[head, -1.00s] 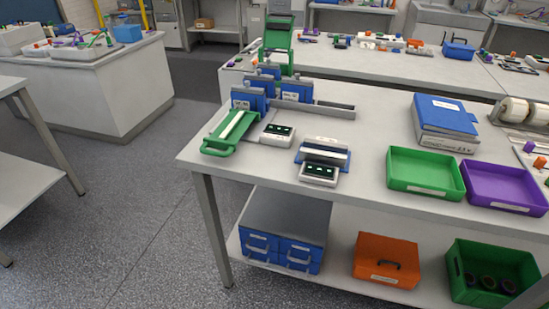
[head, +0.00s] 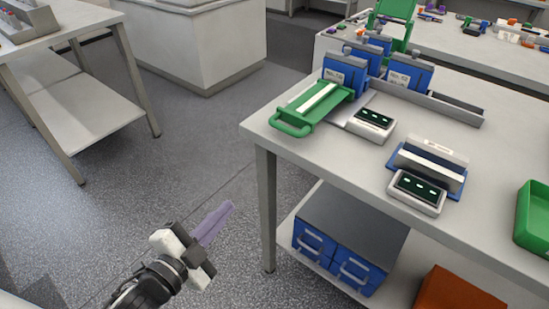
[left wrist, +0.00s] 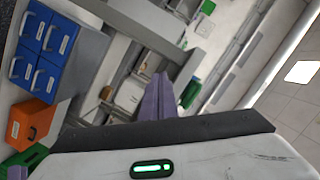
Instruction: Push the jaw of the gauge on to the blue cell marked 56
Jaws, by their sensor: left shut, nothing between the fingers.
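In the head view several blue cells stand in a row at the back left of the bench. The front left blue cell (head: 345,75) has a white label that looks like 56, though it is small. Another blue cell (head: 408,72) stands to its right with its own label. A green-handled sliding piece (head: 312,106), likely the gauge's jaw, lies in front of the left cell, beside a gauge readout (head: 371,121) with a lit display. My left gripper (head: 229,208) has purple fingers, shut and empty, over the floor left of the bench. Its fingers also show in the left wrist view (left wrist: 158,95). My right gripper is not in view.
A second device with a display (head: 418,188) sits on the bench front. A green tray (head: 535,215) is at the right edge. Blue drawers (head: 345,240) and an orange box (head: 455,290) are on the lower shelf. Floor left of the bench is free.

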